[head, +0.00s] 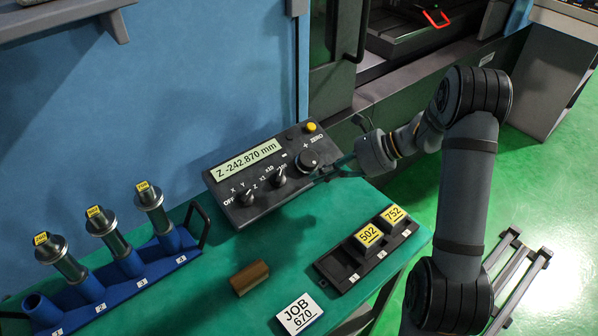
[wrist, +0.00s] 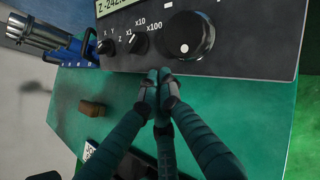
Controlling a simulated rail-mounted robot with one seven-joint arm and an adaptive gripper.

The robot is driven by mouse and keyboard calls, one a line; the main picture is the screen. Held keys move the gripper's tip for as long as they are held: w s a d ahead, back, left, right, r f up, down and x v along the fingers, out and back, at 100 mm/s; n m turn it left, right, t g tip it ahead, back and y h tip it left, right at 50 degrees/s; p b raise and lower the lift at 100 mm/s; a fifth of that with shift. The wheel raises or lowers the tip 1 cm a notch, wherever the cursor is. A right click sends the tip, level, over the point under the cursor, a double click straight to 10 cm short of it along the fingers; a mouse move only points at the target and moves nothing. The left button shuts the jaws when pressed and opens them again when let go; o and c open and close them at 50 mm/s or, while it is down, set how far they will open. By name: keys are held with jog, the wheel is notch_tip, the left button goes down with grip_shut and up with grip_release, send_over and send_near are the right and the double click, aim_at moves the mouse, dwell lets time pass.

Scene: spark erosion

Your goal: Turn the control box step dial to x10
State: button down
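The dark control box (head: 228,186) stands on the green table with its display reading Z -242.870 mm. Its step dial (head: 278,178) is the middle knob, with x1, x10 and x100 around it; it also shows in the wrist view (wrist: 138,43). My gripper (head: 322,176) is at the box's front right edge. In the wrist view my gripper (wrist: 158,76) has its fingertips together, empty, below and right of the step dial.
A yellow button (head: 311,127) is at the box's top right. A blue rack (head: 135,278) with electrodes stands left. A brown block (head: 249,277), a JOB 670 card (head: 299,314) and a dark tray (head: 340,272) with blocks 502 and 752 lie in front. Bare table lies between.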

aim_at(279, 178)
jog(key=shift+w+a+f+p, duration=0.1)
jog(key=shift+w+a+p, duration=0.15)
jog(key=shift+a, duration=0.7)
jog(key=shift+w+a+f+p, duration=0.1)
jog(key=shift+w+a+p, duration=0.15)
jog(key=shift+a, duration=0.7)
jog(key=shift+w+a+p, duration=0.15)
jog(key=shift+a+p, duration=0.15)
jog(key=shift+a, duration=0.65)
